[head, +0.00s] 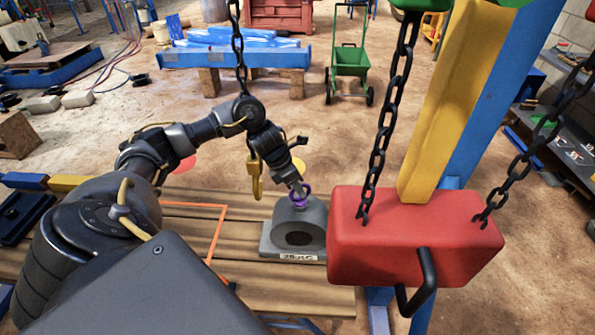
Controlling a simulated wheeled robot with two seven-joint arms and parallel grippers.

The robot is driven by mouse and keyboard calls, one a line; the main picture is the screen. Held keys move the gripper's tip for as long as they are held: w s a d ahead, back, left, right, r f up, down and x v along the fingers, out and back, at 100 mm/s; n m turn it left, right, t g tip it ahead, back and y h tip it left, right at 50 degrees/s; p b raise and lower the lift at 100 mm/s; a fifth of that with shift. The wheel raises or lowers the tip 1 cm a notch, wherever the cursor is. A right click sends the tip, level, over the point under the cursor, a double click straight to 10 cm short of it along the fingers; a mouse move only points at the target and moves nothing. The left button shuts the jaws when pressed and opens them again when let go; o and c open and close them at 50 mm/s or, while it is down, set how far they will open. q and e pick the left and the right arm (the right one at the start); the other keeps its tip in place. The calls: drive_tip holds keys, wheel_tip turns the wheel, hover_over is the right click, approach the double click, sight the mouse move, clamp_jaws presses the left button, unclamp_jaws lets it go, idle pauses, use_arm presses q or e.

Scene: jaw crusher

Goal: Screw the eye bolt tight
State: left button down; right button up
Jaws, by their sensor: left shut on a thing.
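A purple eye bolt (299,194) stands on top of a grey block with a round opening (298,226), which has a label on its front edge. The block sits on a wooden plank surface (262,295). My left gripper (297,189) reaches down from the upper left and is shut on the eye bolt's ring. The bolt's thread is hidden, so I cannot tell how deep it sits. My right gripper does not show.
A yellow hook (255,174) hangs on a chain (239,55) close behind my left arm. A red block (414,236) with a black handle hangs on chains at the right, near a yellow and blue post (447,100). An orange outline (220,232) marks bare planks left of the grey block.

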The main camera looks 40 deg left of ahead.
use_arm(q)
drive_tip(key=shift+s+f, duration=0.15)
drive_tip(key=shift+f, duration=0.05)
drive_tip(key=shift+f+m+b, duration=0.1)
drive_tip(key=shift+m+b, duration=0.2)
drive_tip(key=shift+b, duration=0.15)
drive_tip(key=shift+a+m+g+b, duration=0.1)
drive_tip(key=shift+m+g+b, duration=0.3)
drive_tip(key=shift+m+b, duration=0.3)
drive_tip(key=shift+r+m+h+p, duration=0.3)
drive_tip(key=shift+m+p, duration=0.05)
drive_tip(key=shift+m, duration=0.15)
drive_tip(key=shift+w+a+f+m+g, duration=0.1)
drive_tip(key=shift+w+f+m+g, duration=0.1)
drive_tip(key=shift+m+g, duration=0.5)
drive_tip(key=shift+m+p, duration=0.3)
drive_tip(key=shift+p, duration=0.05)
drive_tip(key=shift+r, duration=0.15)
drive_tip(key=c, duration=1.4)
unclamp_jaws()
drive_tip(key=shift+w+m, duration=0.1)
drive_tip(key=shift+m, duration=0.2)
